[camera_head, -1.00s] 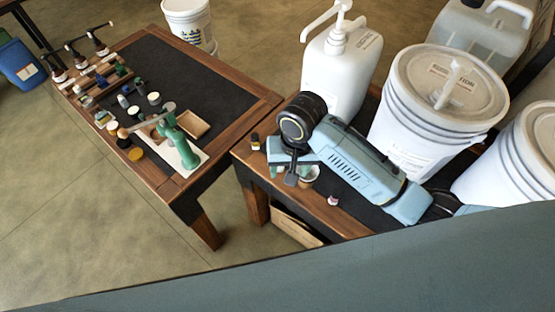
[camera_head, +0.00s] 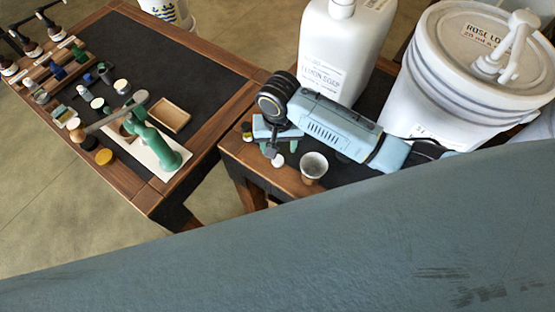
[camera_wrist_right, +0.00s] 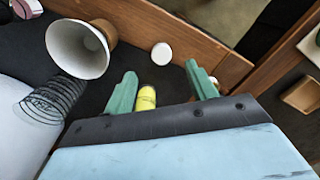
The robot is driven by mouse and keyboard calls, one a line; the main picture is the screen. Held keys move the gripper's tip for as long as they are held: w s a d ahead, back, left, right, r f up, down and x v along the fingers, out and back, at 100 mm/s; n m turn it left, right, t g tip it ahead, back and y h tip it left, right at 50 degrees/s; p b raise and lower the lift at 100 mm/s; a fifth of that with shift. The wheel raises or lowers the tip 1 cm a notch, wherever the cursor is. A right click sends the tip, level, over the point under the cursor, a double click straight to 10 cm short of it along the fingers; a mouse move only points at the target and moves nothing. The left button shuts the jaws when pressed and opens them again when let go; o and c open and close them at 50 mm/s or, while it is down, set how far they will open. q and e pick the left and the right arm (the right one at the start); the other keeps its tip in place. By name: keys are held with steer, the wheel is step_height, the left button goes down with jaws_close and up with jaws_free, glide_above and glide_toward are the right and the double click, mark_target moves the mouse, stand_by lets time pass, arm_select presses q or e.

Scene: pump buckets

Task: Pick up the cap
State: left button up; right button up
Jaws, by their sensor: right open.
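A small round white cap (camera_head: 278,160) lies on the dark tabletop near its wooden front edge. It also shows in the right wrist view (camera_wrist_right: 161,54), just beyond the fingertips and between their lines. My right gripper (camera_head: 279,148) is open, with its green fingers apart on either side. In the right wrist view the open gripper (camera_wrist_right: 160,82) has a small bottle with a yellow band (camera_wrist_right: 145,98) showing between its fingers, nearer the left one. I cannot tell whether it touches. My left gripper is not in view.
A flared cup (camera_head: 314,166) stands right of the cap. A white soap jug (camera_head: 338,50) and a white pump bucket (camera_head: 470,75) stand behind my right arm. In the right wrist view a black coil (camera_wrist_right: 55,100) is at the left. A second table (camera_head: 185,60) holds bottles and a green press.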

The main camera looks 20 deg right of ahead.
mark_target(278, 160)
step_height(278, 160, down, 2)
steer(key=shift+f, duration=0.25)
steer(key=f, duration=0.1)
steer(key=f+b, duration=0.1)
steer(key=f, duration=0.2)
steer(key=shift+w+f+b, duration=0.25)
steer(key=shift+f+b, duration=0.05)
steer(key=shift+f, duration=0.1)
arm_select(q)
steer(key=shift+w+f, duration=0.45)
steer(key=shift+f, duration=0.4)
arm_select(e)
steer(key=shift+c, duration=0.5)
steer(key=c, duration=1)
